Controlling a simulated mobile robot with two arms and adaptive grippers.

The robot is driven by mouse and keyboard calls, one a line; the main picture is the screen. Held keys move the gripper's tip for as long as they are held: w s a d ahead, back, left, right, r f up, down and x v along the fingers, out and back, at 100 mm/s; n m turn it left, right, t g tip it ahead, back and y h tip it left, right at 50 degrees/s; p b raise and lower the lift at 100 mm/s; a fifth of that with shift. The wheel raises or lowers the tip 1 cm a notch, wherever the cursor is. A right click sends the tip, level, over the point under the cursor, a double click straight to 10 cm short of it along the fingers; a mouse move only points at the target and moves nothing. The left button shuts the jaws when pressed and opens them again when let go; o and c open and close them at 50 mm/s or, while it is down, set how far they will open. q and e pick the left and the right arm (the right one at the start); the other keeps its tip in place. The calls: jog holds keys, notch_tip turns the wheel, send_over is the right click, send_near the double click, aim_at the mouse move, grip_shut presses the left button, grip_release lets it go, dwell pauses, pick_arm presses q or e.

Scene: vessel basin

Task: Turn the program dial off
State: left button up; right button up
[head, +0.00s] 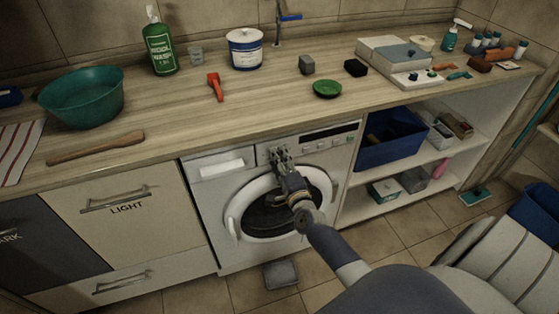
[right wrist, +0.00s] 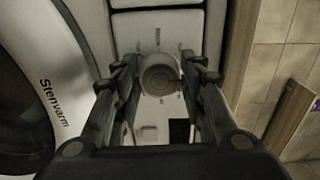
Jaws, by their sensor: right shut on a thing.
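The program dial (right wrist: 160,78) is a round grey knob on the light control panel of the washing machine (head: 199,180). My right gripper (head: 280,154) reaches the top front of the machine, and its fingers hide the dial in the head view. In the right wrist view, the fingers (right wrist: 161,66) stand on either side of the dial, shut on it. Small marks surround the dial, but they are too small to read, so its setting cannot be told. My left gripper is not in view.
The round door (head: 234,216) of the machine is below the gripper. The wooden counter (head: 270,108) overhangs above, with a red tool (head: 215,86) and a green dish (head: 327,89). Open shelves with a blue bin (head: 388,152) stand to the right. A grey object (head: 281,273) lies on the floor.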

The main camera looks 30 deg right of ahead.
jog(key=o, duration=1)
jog(key=shift+a, duration=0.1)
jog(key=v, duration=1.2)
